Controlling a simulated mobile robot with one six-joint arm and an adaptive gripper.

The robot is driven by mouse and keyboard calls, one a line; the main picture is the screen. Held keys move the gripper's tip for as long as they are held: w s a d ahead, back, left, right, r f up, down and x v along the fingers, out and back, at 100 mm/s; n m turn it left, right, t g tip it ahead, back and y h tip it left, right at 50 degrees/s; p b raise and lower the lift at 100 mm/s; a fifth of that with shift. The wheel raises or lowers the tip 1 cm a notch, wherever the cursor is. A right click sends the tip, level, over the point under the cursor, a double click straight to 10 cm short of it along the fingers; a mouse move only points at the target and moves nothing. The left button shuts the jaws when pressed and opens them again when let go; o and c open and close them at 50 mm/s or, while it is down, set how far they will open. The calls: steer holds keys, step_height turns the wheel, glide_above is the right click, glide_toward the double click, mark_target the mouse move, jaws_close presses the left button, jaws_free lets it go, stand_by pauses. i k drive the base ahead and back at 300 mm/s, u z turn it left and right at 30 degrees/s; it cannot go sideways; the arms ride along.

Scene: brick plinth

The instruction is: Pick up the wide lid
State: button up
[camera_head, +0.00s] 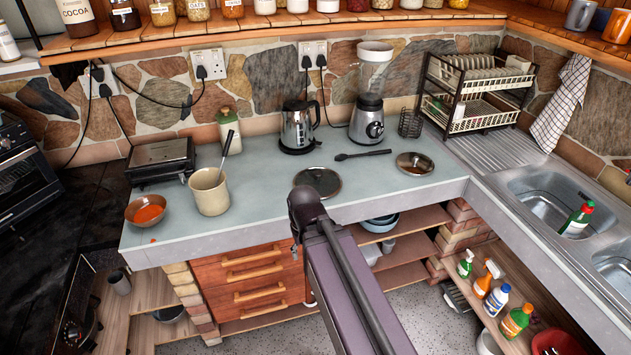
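A flat, dark, round lid with a pale rim (318,182) lies on the grey worktop (262,190), near its front edge and just beyond the end of my arm. It looks like the wide lid. A second round, shiny piece (414,163) lies to the right, brownish inside with a metal rim; I cannot tell whether it is a lid or a shallow dish. My arm reaches up from the bottom of the view, and its dark joint overlaps the worktop's front edge just below the lid. My gripper's fingers do not show.
A black spoon (362,154), kettle (298,128) and blender (368,118) stand or lie behind the lid. To the left are a cream crock (209,190) with a utensil and a bowl of red food (146,211). A dish rack (474,92) and sink (555,196) are right.

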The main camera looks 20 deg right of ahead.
mark_target(327, 183)
steer(key=z, duration=0.15)
steer(key=k, duration=0.55)
steer(key=u, duration=1.3)
steer(key=i, duration=1.85)
steer(key=u, duration=0.05)
